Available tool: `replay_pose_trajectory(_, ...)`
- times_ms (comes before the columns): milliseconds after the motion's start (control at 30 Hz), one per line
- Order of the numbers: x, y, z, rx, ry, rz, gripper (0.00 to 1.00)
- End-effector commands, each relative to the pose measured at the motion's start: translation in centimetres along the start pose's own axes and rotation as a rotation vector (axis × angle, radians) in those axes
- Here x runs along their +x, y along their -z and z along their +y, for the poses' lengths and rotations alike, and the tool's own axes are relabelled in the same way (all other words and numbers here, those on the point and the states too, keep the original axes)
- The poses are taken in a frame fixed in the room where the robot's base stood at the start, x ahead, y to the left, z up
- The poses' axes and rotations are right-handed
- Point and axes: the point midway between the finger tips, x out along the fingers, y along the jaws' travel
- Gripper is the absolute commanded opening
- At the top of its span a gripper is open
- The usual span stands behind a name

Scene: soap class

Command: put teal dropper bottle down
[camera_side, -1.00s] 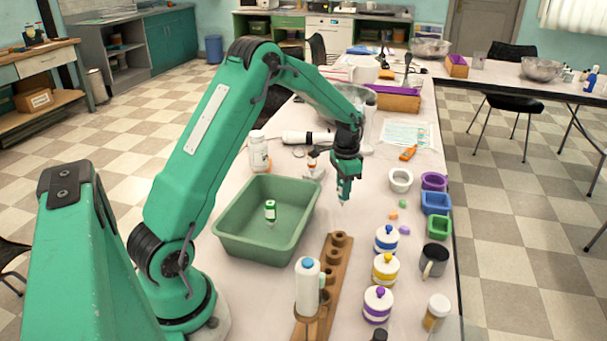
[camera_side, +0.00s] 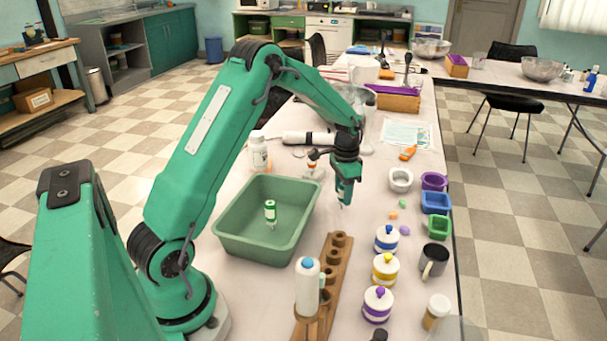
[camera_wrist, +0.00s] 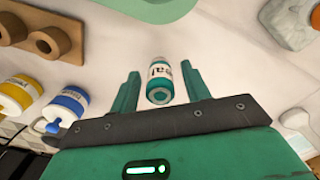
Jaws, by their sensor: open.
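The teal dropper bottle (camera_wrist: 159,82) lies between my two fingers in the wrist view, with a white label band and one teal end facing the camera. A gap shows on each side of it. My gripper (camera_wrist: 160,90) is open around the bottle and not clamped on it. In the side view my gripper (camera_side: 343,192) points down over the pale table, right of the green tray. A small pale tip shows below the fingers there. Whether the bottle touches the table cannot be told.
A green tray (camera_side: 224,221) holds a green-and-white bottle (camera_side: 270,213). Striped-looking blue (camera_side: 386,240), yellow (camera_side: 384,270) and purple (camera_side: 377,305) jars stand to the right, near a mug (camera_side: 434,260).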

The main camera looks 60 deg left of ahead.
Motion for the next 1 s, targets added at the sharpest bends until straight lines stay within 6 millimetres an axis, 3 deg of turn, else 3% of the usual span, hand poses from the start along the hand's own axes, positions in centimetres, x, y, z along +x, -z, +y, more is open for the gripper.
replay_pose_trajectory(267,-1.9,0.1,-0.1,0.000,0.002,0.003,0.47)
replay_pose_trajectory(800,-10.1,0.1,0.0,0.000,0.002,0.003,0.47)
replay_pose_trajectory(1000,-11.8,0.0,0.0,0.000,0.000,0.001,0.47)
